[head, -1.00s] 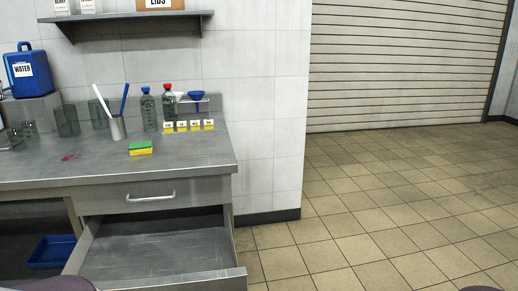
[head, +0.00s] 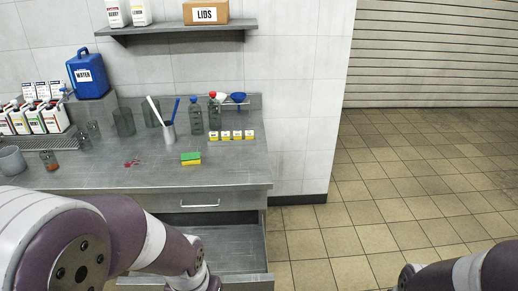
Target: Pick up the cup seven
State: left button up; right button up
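Several cups and glasses stand on the steel counter (head: 215,174); no number seven is readable on any of them. My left arm crosses the lower left in front of the counter, and my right arm shows at the lower right corner. Neither arm's gripper fingers can be seen.
A drawer (head: 230,246) under the counter stands open. A metal holder (head: 168,132) with two sticks, a green-yellow sponge (head: 190,159), bottles (head: 197,121) and a blue water canister (head: 88,75) occupy the counter. A red stain (head: 131,163) marks it. The tiled floor at right is clear.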

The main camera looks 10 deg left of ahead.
aim_at(47, 157)
jog(key=u, duration=1.8)
jog(key=z, duration=0.25)
jog(key=i+j+z, duration=0.25)
jog(key=i+z, duration=0.2)
jog(key=i+j+z, duration=0.3)
jog(key=z, duration=0.15)
jog(key=i+j+z, duration=0.25)
jog(key=j+z, duration=0.2)
jog(key=j, duration=0.05)
